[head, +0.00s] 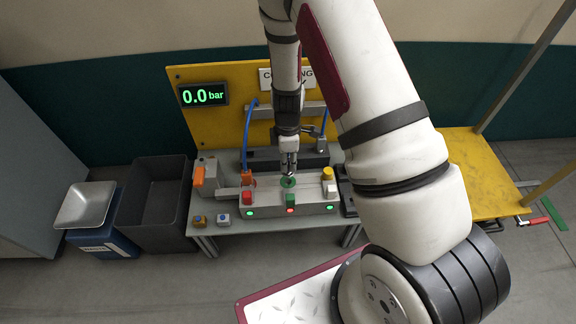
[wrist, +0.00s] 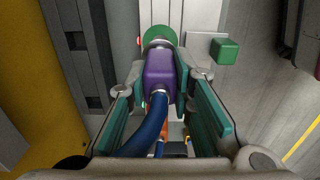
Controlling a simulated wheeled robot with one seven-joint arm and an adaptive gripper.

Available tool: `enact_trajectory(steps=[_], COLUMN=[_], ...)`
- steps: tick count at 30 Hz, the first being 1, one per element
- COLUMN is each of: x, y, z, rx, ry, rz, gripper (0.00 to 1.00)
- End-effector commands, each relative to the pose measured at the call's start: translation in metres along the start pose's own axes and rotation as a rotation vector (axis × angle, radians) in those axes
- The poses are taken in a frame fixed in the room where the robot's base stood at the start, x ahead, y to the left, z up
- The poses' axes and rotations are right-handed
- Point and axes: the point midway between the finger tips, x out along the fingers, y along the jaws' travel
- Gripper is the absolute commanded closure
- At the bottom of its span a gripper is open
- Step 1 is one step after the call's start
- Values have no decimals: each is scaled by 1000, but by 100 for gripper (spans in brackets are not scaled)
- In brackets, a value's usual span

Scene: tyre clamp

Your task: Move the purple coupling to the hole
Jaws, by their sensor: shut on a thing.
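The purple coupling (wrist: 160,75) sits between the fingers of my gripper (wrist: 161,85) in the wrist view, with a blue hose running from its back. My gripper is shut on it. Its grey metal front end points at a green round collar (wrist: 161,34), which appears to surround the hole; the opening itself is hidden. I cannot tell whether the coupling's nose touches or enters it. In the head view, my gripper (head: 289,158) points down just above the green collar (head: 287,182) on the grey fixture. The coupling is not clearly distinguishable there.
The fixture (head: 268,209) carries red, green and yellow-topped blocks around the collar; the green block (wrist: 224,51) stands close by. A yellow panel (head: 215,127) with a 0.0 bar display (head: 204,95) rises behind. A dark bin (head: 157,205) stands left.

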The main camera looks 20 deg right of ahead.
Motion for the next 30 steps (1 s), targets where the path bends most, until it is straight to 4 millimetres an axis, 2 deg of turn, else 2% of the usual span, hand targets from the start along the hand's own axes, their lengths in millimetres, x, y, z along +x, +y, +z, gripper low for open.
enact_trajectory(steps=[1, 3, 9, 30], x=[-13, -24, -43, -70], y=[0, 0, 0, 0], z=[0, 0, 0, 0], rx=[1, 0, 2, 1], ry=[1, 0, 0, 0], rz=[2, 2, 1, -1], gripper=[100, 100, 100, 100])
